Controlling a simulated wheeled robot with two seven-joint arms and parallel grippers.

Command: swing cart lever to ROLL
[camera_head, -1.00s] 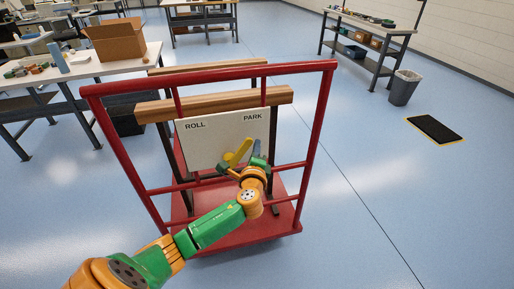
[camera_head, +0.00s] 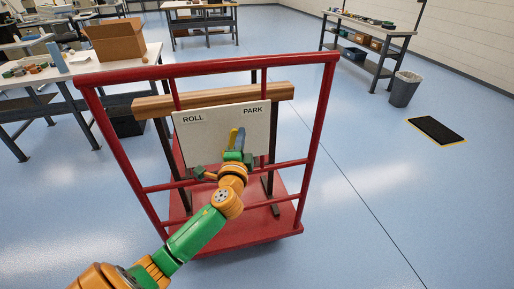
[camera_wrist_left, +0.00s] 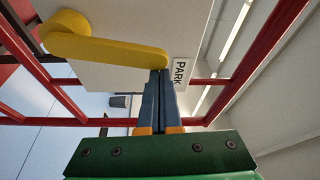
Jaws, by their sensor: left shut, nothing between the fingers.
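The cart's yellow lever (camera_head: 233,137) stands nearly upright on the pale plate (camera_head: 195,145) between the ROLL label (camera_head: 193,119) at left and the PARK label (camera_head: 253,109) at right. In the left wrist view the lever (camera_wrist_left: 105,47) runs from a round pivot end to a rounded tip. My left gripper (camera_head: 240,137) is shut and empty, on the PARK side of the lever. Its fingertips (camera_wrist_left: 160,76) are at the lever's tip and appear to touch its side. The arm hides the lever's lower part in the head view. My right gripper is not in view.
The red cart frame (camera_head: 318,130) surrounds the plate, with its top rail above and crossbars below my gripper. A wooden beam (camera_head: 210,100) is behind the plate. A workbench with a cardboard box (camera_head: 115,40) stands at left.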

